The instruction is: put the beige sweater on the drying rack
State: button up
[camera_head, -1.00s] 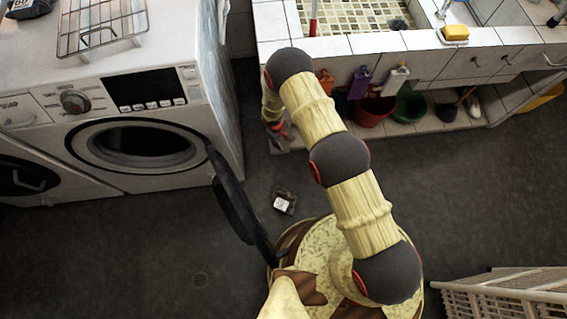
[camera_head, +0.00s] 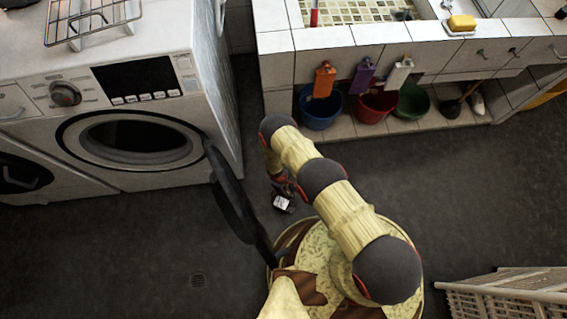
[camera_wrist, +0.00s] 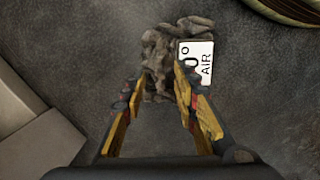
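A small crumpled grey-brown bundle (camera_wrist: 165,42) with a white tag (camera_wrist: 196,62) reading "0° AIR" lies on the dark floor in the wrist view. It may be the beige sweater; I cannot tell for sure. In the head view its white tag (camera_head: 282,203) shows just below my gripper (camera_head: 283,187). In the wrist view my gripper (camera_wrist: 158,82) is open, its two fingers apart, with the bundle at and beyond the fingertips. Whether they touch it is unclear. A metal wire rack (camera_head: 92,14) on top of the washing machine may be the drying rack.
The washing machine (camera_head: 190,70) stands at left, its round door (camera_head: 232,200) open towards my base. A pale slatted basket or rack (camera_head: 510,300) is at lower right. Middle-right floor is clear.

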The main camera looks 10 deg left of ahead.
aim_at(284, 198)
jog(key=f, duration=0.1)
jog(key=f+b, duration=0.2)
jog(key=f, duration=0.1)
jog(key=shift+s+d, duration=0.1)
jog(key=shift+d, duration=0.25)
jog(key=shift+c, duration=1)
grip_shut()
